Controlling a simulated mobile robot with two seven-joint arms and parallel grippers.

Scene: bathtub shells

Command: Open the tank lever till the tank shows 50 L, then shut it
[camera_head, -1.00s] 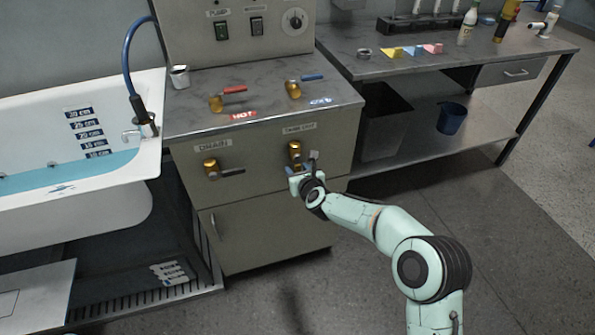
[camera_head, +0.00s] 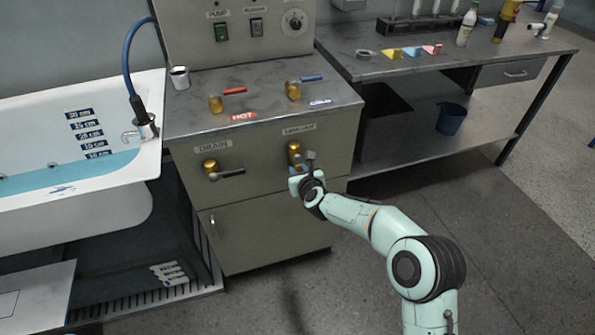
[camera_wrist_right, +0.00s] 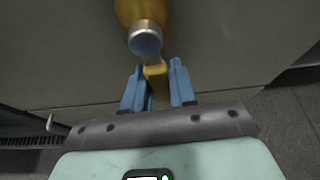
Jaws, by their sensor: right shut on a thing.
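The tank lever (camera_head: 295,150) is a brass valve on the right of the cabinet front, under a small label too blurred to read surely. In the right wrist view its brass body (camera_wrist_right: 143,15) ends in a silver collar, with a yellowish handle (camera_wrist_right: 155,71) below. My right gripper (camera_head: 303,172) is at the lever, just below the valve body. In the right wrist view its blue fingers (camera_wrist_right: 157,68) are shut on the handle, one on each side. The tank and its litre reading do not show. My left gripper is not in view.
A drain lever (camera_head: 211,167) sits left on the same cabinet. Hot (camera_head: 216,103) and cold (camera_head: 293,90) taps stand on its top. A bathtub (camera_head: 75,210) with blue water and a cm scale is at the left. A steel bench (camera_head: 440,65) is at the right.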

